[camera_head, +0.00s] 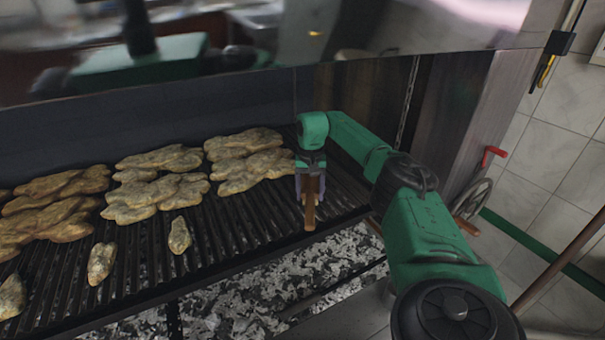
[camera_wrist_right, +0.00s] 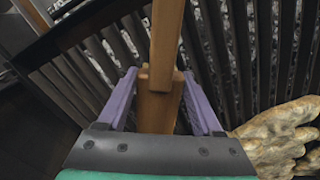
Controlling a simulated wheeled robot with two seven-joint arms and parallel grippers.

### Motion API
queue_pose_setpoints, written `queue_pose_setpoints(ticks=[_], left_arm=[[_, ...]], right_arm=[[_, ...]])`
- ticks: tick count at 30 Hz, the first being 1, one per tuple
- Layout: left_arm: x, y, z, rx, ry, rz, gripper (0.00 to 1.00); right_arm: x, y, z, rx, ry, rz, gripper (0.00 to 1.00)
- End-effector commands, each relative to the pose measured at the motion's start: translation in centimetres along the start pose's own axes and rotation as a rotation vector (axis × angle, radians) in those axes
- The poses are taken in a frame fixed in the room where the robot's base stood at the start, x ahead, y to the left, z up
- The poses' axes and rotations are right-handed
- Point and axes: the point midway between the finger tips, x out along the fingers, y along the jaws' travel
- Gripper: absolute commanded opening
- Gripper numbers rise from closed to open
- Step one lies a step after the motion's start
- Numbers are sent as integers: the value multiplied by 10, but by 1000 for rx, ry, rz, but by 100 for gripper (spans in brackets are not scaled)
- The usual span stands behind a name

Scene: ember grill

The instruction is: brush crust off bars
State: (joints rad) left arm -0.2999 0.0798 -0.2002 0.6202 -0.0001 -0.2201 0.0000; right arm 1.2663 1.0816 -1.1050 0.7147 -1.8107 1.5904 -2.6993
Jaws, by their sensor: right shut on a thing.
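My right gripper (camera_head: 311,186) is over the right end of the grill bars (camera_head: 222,226). It is shut on a wooden-handled brush (camera_head: 309,217), whose handle points toward the front edge of the grill. In the right wrist view the brush's wooden handle (camera_wrist_right: 164,50) runs between the two purple fingers of the gripper (camera_wrist_right: 160,92). The brush's bristles are not visible, and I cannot tell whether it touches the bars. I cannot make out crust on the dark bars. My left gripper is not in view.
Several pieces of browned meat (camera_head: 245,160) lie on the bars to the left, with smaller pieces (camera_head: 179,236) nearer the front. Ash and embers (camera_head: 255,290) lie below the grill. A metal hood (camera_head: 400,25) hangs above.

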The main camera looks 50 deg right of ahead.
Motion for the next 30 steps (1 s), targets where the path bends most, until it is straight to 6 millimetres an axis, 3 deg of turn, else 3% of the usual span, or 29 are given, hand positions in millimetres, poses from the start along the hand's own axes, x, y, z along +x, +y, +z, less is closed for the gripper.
queue_pose_setpoints(ticks=[5,14,25,30], left_arm=[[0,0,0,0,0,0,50],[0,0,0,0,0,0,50],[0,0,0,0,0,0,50],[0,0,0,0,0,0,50]], right_arm=[[1,12,-6,0,0,1,23],[-2,12,-7,0,1,1,23],[-49,11,-7,-1,3,-3,23],[-60,12,-7,0,1,0,23]])
